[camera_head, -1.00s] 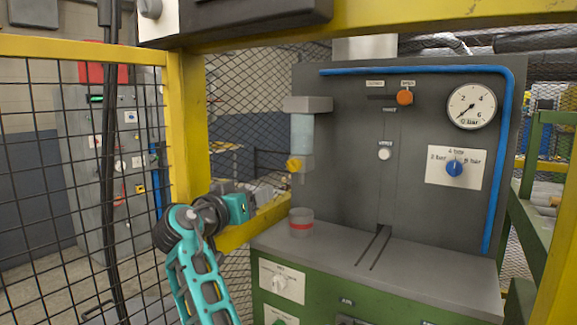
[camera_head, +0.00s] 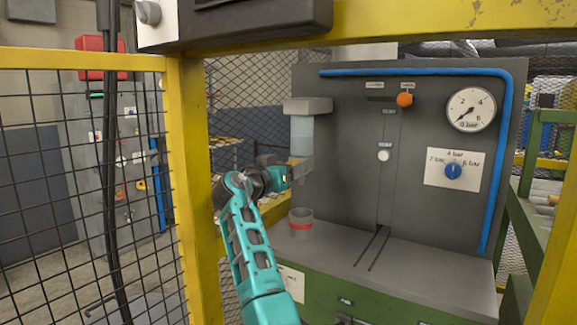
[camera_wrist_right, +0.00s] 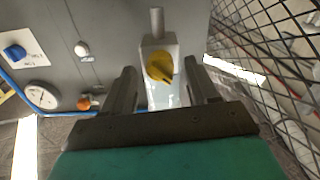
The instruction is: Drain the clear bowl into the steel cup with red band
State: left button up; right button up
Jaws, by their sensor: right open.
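The clear bowl (camera_head: 302,137) is a pale blue-grey cylinder under a grey bracket on the panel. In the right wrist view, its yellow valve knob (camera_wrist_right: 159,67) sits on a grey block below the bowl, with a spout (camera_wrist_right: 157,21); that view is upside down. My right gripper (camera_head: 297,171) is open, its fingers on either side of the knob with gaps visible. In the head view the gripper hides the knob. The steel cup with red band (camera_head: 301,226) stands upright on the bench below the bowl. My left gripper is not in view.
A pressure gauge (camera_head: 471,109), a blue selector knob (camera_head: 453,171) and an orange button (camera_head: 405,100) are on the panel. Yellow frame posts (camera_head: 193,150) and black mesh stand close on the left. The grey bench top (camera_head: 420,265) right of the cup is clear.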

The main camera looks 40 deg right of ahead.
jog(key=shift+d, duration=0.2)
